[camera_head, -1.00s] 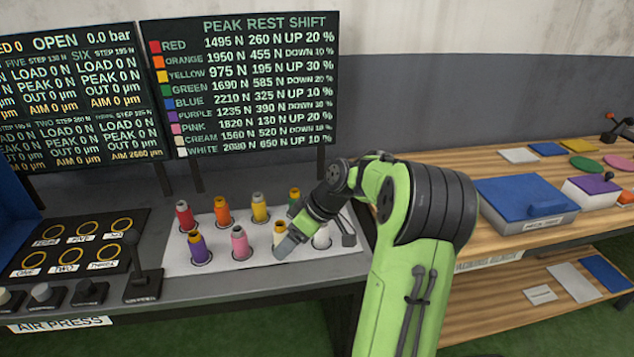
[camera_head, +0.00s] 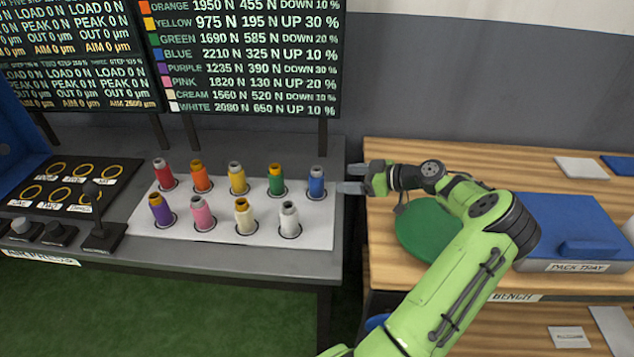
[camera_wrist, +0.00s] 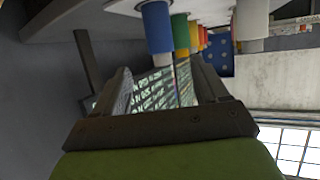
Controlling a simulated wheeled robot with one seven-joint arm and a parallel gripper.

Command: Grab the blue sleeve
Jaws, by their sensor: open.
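The blue sleeve (camera_head: 316,182) stands upright at the right end of the back row on the white plate (camera_head: 318,233), with a grey top. It also shows in the wrist view (camera_wrist: 157,27), near the top, beyond the open fingers. My gripper (camera_head: 358,178) is open and empty. It lies just right of the blue sleeve, with its fingers pointing left toward it. In the head view the fingertips look close to the sleeve but apart from it. The green sleeve (camera_head: 277,180) stands just left of the blue one.
Red (camera_head: 163,173), orange (camera_head: 201,176) and yellow (camera_head: 237,178) sleeves continue the back row. Purple, pink, cream and white (camera_head: 289,219) sleeves stand in front. A wooden bench (camera_head: 390,265) with a green disc (camera_head: 425,228) and blue-topped pack tray (camera_head: 570,230) is at right. Display boards stand behind.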

